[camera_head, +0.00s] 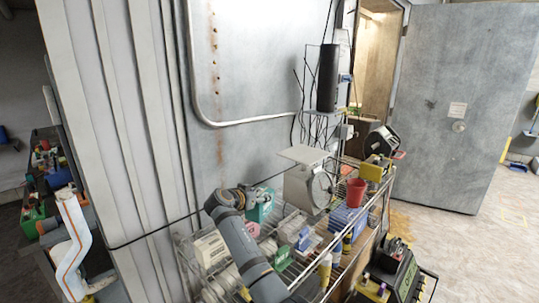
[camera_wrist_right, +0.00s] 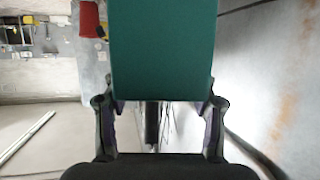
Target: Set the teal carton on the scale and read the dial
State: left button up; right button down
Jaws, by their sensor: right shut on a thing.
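The teal carton (camera_head: 262,207) is held by my right gripper (camera_head: 250,198), just left of the scale and lower than its plate. In the right wrist view the teal carton (camera_wrist_right: 162,50) fills the space between the two fingers of my right gripper (camera_wrist_right: 160,105). The scale (camera_head: 299,187) stands on the wire rack, with a flat, pale, empty plate (camera_head: 303,154) on top. Its round dial (camera_head: 322,188) faces right; the reading is too small to tell. My left gripper is not in view.
Several boxes and bottles crowd the wire rack (camera_head: 285,272) below. A metal wall (camera_head: 255,90) rises behind it. Open floor (camera_head: 475,245) lies to the right.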

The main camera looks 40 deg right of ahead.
aim_at(308, 150)
jog(key=k+l+u, duration=0.2)
jog(key=l, duration=0.25)
jog(key=k+l+u, duration=0.1)
jog(key=l+u, duration=0.15)
jog(key=l, duration=0.25)
jog(key=k+l+u, duration=0.2)
jog(key=l, duration=0.2)
jog(key=k+l+u, duration=0.25)
jog(key=l, duration=0.15)
